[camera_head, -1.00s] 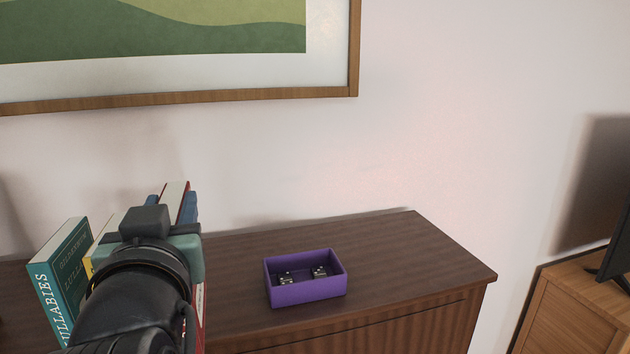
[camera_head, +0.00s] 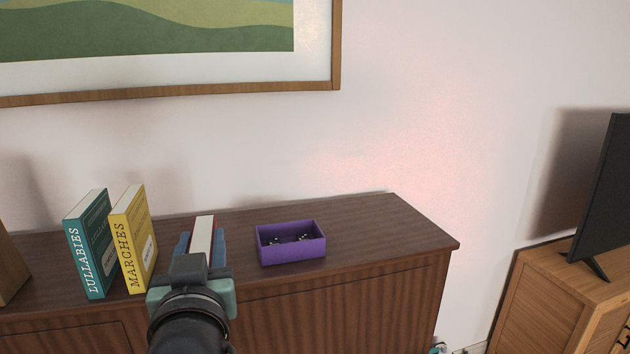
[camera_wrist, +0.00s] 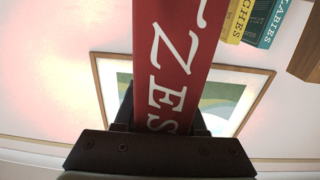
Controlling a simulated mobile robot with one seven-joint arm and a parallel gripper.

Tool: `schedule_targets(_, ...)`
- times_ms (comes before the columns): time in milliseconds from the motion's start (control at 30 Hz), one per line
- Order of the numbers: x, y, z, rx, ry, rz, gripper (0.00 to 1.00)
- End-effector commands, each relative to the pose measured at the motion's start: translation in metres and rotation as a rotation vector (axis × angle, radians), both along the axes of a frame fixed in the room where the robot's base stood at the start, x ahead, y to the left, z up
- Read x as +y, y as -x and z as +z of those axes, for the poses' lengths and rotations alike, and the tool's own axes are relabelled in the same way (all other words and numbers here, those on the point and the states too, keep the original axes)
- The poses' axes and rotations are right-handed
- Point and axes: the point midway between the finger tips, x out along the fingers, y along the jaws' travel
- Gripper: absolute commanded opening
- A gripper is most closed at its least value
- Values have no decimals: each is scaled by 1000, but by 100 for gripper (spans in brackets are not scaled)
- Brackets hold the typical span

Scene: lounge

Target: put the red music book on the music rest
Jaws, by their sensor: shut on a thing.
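My gripper (camera_head: 198,262) is shut on a red music book (camera_wrist: 175,50), whose spine shows white letters ending in "TZES" in the wrist view. In the head view my gripper hides most of the book; its pale page edge and a thin red cover edge (camera_head: 213,232) show above the gripper, with blue finger parts on both sides. The book is in front of the sideboard top, to the right of the yellow book. No music rest can be made out.
A teal "LULLABIES" book (camera_head: 90,245) and a yellow "MARCHES" book (camera_head: 134,240) stand upright on the sideboard (camera_head: 370,225). A purple box (camera_head: 290,250) with small dark items stands right of my gripper. A low wooden cabinet (camera_head: 570,300) with a screen (camera_head: 605,195) is at right.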

Motion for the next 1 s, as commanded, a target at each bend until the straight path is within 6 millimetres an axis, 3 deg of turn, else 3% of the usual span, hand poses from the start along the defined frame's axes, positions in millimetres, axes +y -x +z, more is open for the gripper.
schedule_targets(200, -29, -14, -101, 14, 2, -49, 0)
schedule_targets(367, -57, -2, -190, 17, 3, -96, 0)
schedule_targets(567, -94, 44, -293, 16, 4, -157, 0)
schedule_targets(700, -117, 92, -352, 14, 3, -196, 0)
schedule_targets(833, -132, 135, -389, 9, 3, -224, 0)
schedule_targets(1000, -143, 174, -413, 1, 2, -244, 0)
